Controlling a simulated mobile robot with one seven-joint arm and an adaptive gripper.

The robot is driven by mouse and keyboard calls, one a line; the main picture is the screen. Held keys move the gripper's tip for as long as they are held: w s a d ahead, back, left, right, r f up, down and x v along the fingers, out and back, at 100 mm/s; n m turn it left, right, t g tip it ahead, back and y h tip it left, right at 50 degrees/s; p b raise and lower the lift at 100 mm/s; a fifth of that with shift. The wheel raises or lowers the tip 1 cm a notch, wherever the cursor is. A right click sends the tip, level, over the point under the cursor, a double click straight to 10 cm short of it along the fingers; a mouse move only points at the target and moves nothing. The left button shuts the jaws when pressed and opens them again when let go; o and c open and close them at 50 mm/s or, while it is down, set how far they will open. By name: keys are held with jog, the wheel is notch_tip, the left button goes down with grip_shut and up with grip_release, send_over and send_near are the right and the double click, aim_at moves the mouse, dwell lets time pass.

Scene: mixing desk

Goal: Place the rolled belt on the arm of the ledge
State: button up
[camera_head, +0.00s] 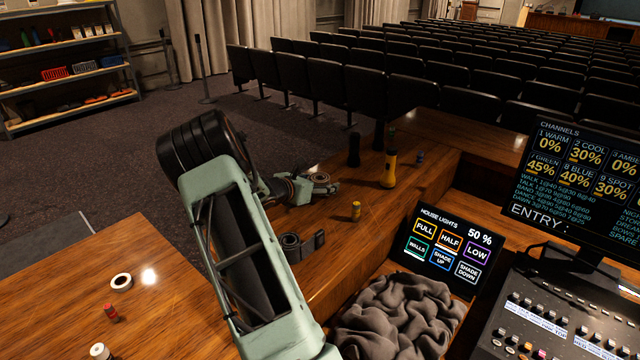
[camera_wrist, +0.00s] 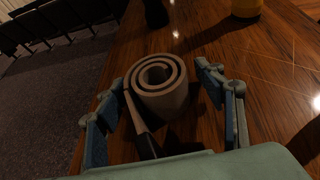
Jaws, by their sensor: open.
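A rolled belt (camera_wrist: 160,98), brownish grey and coiled in a spiral, stands on the wooden ledge (camera_wrist: 265,75) in the wrist view. A flat strap end runs from its left side toward the camera. My gripper (camera_wrist: 160,86) is open, with one finger on each side of the roll; I cannot tell whether either touches it. In the head view my gripper (camera_head: 308,187) is low over the ledge (camera_head: 335,255), and this roll (camera_head: 321,178) shows at its tips. A second coiled strap (camera_head: 292,246) with a flat end lies nearer on the ledge.
Grey cloth (camera_head: 400,318), a touch panel (camera_head: 447,248) and a mixing console (camera_head: 560,315) are right. A tape ring (camera_head: 121,281) lies left.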

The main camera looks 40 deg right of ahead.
jog(key=shift+r, duration=0.2)
jog(key=v, duration=1.2)
jog(key=shift+f+b, duration=0.1)
jog(key=shift+b, duration=0.25)
